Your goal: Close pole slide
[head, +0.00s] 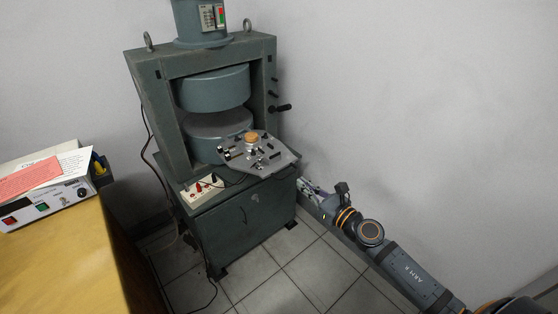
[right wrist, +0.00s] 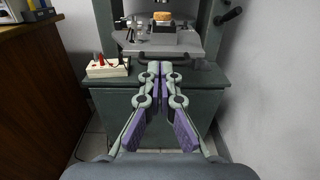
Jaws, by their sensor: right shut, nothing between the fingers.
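The pole slide appears to be the grey plate (head: 284,162) sticking out at the front right of the magnet's gap. It carries small metal fittings and a round orange-brown piece (head: 252,138). In the right wrist view the plate (right wrist: 190,46) shows ahead with the orange-brown piece (right wrist: 164,16) on top. The magnet's upper pole (head: 214,88) and lower pole (head: 216,124) sit in a grey-green frame, with a gap between them. My right gripper (head: 304,186) is shut and empty, to the right of the cabinet and below the plate in the picture. Its fingertips (right wrist: 160,68) appear just under the plate's front edge. My left gripper is not in view.
A white socket box (head: 202,188) with red plugs sits on the cabinet's (head: 246,216) top front. A black handle (head: 282,108) sticks out from the frame's right side. A wooden desk (head: 70,260) with a white instrument stands left. Tiled floor in front is mostly clear, with cables.

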